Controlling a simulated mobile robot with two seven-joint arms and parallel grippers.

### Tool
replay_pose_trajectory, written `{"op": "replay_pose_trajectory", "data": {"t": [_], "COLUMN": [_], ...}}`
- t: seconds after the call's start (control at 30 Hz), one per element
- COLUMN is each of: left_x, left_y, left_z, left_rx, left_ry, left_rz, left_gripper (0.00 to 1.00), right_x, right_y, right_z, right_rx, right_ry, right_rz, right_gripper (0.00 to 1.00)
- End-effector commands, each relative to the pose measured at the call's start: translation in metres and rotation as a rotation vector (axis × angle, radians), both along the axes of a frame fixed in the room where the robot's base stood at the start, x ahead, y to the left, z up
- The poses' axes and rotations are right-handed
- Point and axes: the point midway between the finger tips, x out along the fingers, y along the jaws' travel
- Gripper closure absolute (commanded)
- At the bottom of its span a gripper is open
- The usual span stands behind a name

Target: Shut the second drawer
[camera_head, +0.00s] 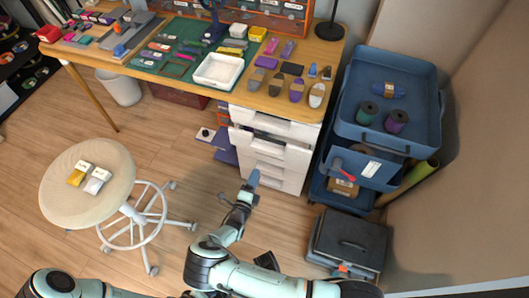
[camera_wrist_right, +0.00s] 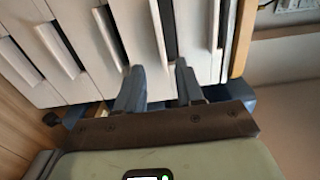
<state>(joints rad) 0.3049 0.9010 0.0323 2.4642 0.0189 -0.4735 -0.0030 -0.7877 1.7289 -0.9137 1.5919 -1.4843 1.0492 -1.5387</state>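The white drawer unit (camera_head: 262,172) stands under the right end of the table. Its second drawer (camera_head: 256,146) appears pulled out, its front jutting past the fronts below. The top drawer (camera_head: 272,122) is just above it. My right gripper (camera_head: 253,179) is low in front of the unit, its blue fingers pointing at it. In the right wrist view the gripper (camera_wrist_right: 158,76) is open, fingers apart, with white drawer fronts (camera_wrist_right: 135,30) and their handles close ahead. I cannot tell whether the fingers touch a front. My left gripper is out of view.
The table (camera_head: 335,60) above holds trays and small parts. A blue cart (camera_head: 350,130) with spools stands right of the unit, and a dark case (camera_head: 345,240) is on the floor. A round stool (camera_head: 90,205) stands left; the floor between is mostly clear.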

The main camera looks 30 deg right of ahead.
Motion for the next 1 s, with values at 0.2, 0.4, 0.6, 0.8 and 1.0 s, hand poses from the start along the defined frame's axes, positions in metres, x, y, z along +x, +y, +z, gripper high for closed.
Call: {"op": "replay_pose_trajectory", "data": {"t": [0.2,0.4,0.6,0.8,1.0], "left_x": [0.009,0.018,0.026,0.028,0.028], "left_y": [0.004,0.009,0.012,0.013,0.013], "left_z": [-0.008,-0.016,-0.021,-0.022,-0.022], "left_rx": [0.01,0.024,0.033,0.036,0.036], "left_ry": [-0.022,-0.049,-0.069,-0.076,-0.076], "left_rz": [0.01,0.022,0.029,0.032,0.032], "left_gripper": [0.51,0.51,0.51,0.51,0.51], "right_x": [0.029,0.055,0.072,0.077,0.077], "right_y": [-0.036,-0.066,-0.085,-0.091,-0.091], "right_z": [-0.001,-0.002,-0.001,0.0,0.0], "right_rx": [0.001,0.001,0.001,0.001,0.001], "right_ry": [-0.001,0.0,0.0,0.0,0.001], "right_rz": [-0.004,-0.003,-0.002,-0.001,-0.001], "right_gripper": [0.63,0.63,0.63,0.63,0.63]}}
